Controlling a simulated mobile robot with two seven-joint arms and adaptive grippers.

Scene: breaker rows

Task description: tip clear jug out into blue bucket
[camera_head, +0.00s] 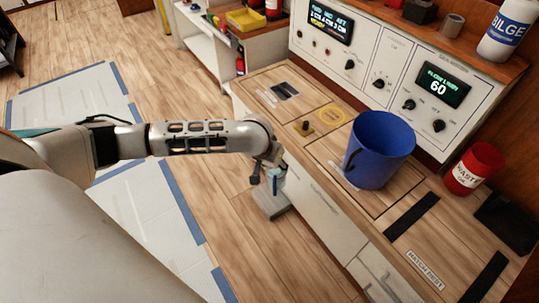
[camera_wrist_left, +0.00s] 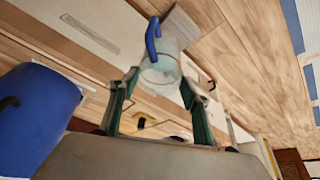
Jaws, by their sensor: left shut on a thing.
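The clear jug (camera_wrist_left: 161,70) with a blue handle (camera_wrist_left: 152,40) is between the two fingers of my left gripper (camera_wrist_left: 158,88) in the wrist view. The gripper is shut on it. In the head view my left gripper (camera_head: 268,172) is just off the counter's front edge, over the floor side, and the jug is mostly hidden there. I cannot tell whether the jug holds anything. The blue bucket (camera_head: 378,152) stands upright on the counter, to the right of the gripper and apart from it. It also shows at the left of the wrist view (camera_wrist_left: 35,118). My right gripper is not in view.
A red waste can (camera_head: 473,168) stands right of the bucket. A control panel (camera_head: 395,65) rises behind.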

